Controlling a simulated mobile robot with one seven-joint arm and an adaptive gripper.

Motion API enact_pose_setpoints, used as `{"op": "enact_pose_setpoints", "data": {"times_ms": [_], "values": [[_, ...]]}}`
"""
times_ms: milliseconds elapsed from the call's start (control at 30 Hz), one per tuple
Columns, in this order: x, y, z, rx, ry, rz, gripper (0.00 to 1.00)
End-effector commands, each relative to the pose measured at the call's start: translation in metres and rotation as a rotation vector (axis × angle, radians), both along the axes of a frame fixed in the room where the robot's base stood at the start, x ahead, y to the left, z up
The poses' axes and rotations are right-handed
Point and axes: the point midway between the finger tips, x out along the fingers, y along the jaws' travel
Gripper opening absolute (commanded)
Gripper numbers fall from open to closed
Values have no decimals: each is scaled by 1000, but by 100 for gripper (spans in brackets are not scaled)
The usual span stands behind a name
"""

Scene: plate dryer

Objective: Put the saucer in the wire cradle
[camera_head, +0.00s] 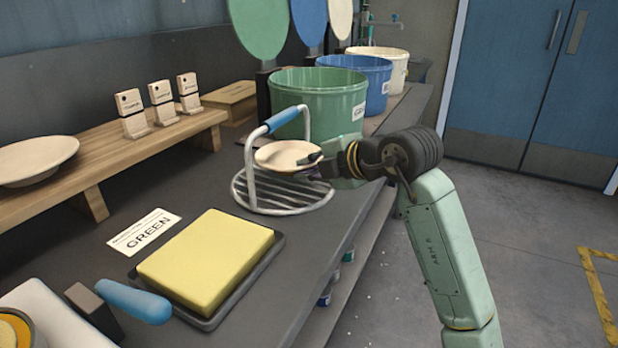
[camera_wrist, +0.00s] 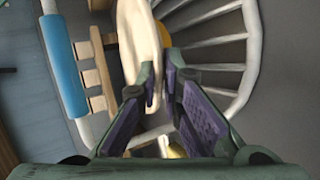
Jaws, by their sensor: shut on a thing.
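The cream saucer (camera_head: 284,154) is held flat at its right edge by my gripper (camera_head: 314,164), above the wire cradle's base. The wire cradle (camera_head: 283,206) is a grey wire rack with a tall handle gripped in blue; it stands on the dark counter. In the wrist view the saucer (camera_wrist: 140,45) shows edge-on between the fingers of my gripper (camera_wrist: 158,85), with the cradle's curved wires (camera_wrist: 225,40) beyond it. The head view does not clearly show whether the saucer touches any wire.
Green (camera_head: 318,105), blue (camera_head: 362,80) and white (camera_head: 392,62) tubs stand behind the cradle. A yellow sponge block (camera_head: 205,258) on a dark tray is in front. A wooden shelf (camera_head: 100,165) with a bowl (camera_head: 36,160) runs along the left. A blue-handled tool (camera_head: 134,300) lies near the front.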

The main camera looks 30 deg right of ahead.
Motion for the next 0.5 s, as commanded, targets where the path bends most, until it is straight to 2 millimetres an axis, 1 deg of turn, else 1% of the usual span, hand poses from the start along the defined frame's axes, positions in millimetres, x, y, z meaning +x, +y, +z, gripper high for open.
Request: {"op": "enact_pose_setpoints", "data": {"times_ms": [233,500], "values": [[-1,0,-30,3,-2,0,0],[-1,0,-33,0,-2,0,0]]}}
